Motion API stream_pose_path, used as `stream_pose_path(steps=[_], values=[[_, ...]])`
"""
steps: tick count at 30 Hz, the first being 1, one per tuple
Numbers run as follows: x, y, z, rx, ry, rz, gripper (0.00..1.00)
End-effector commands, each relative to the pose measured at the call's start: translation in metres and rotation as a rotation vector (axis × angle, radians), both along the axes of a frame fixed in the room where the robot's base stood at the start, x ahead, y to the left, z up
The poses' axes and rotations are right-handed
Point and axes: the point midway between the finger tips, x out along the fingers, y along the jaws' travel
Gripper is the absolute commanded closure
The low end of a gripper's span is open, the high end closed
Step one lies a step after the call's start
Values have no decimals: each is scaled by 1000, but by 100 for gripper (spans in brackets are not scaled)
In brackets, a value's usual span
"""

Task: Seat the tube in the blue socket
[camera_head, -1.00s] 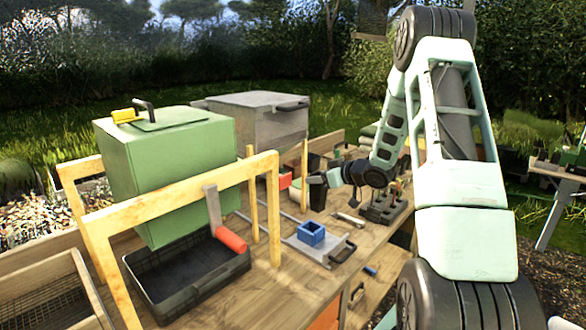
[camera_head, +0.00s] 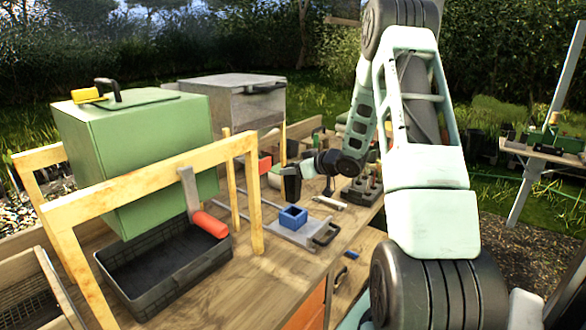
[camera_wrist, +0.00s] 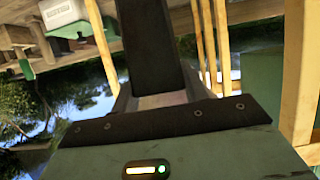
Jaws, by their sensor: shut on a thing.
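The blue socket (camera_head: 292,217) is a square, open-topped block on a grey plate (camera_head: 268,228) on the wooden bench. My gripper (camera_head: 291,186) is above the socket in the head view, with its dark end hanging down. How far apart they are in depth I cannot tell. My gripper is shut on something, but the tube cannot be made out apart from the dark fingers. In the wrist view a dark bar (camera_wrist: 148,45) reaches away from the gripper's front plate. The socket is not recognisable there.
A dark block with several pegs (camera_head: 361,191) is to the right. A green box (camera_head: 135,150) and a grey box (camera_head: 240,105) stand behind.

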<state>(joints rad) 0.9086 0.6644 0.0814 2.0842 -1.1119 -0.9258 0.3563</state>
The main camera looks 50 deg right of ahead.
Motion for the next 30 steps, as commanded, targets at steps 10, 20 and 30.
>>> stream_pose_path(steps=[10,20,30], values=[[0,0,-26,0,0,0,76],[0,0,-45,0,0,0,76],[0,0,-47,-1,0,0,76]])
